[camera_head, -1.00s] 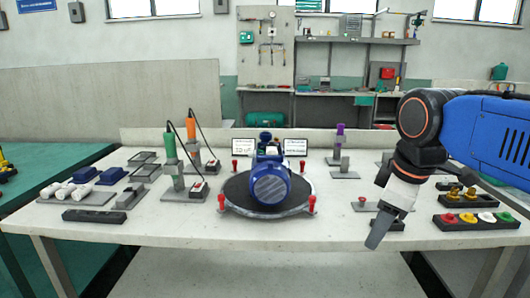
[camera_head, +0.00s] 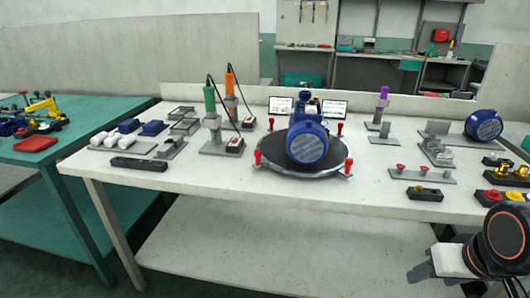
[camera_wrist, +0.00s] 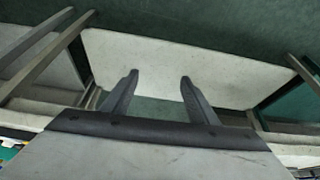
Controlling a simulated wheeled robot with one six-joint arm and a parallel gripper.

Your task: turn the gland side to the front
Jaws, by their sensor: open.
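A blue pump (camera_head: 308,143) sits on a round black turntable (camera_head: 275,160) in the middle of the white workbench. Its ribbed round motor end faces me; the parts behind it are mostly hidden, so I cannot see the gland side clearly. Red posts (camera_head: 257,157) stand around the turntable's rim. My gripper (camera_head: 418,273) is at the lower right, in front of the bench edge and well away from the turntable. In the wrist view my gripper (camera_wrist: 158,82) has its two fingers apart with nothing between them, above the floor and a pale lower shelf.
Green (camera_head: 210,102) and orange (camera_head: 230,83) upright tools with cables stand left of the turntable. A green table (camera_head: 60,142) is at the left. The bench's front strip is mostly clear.

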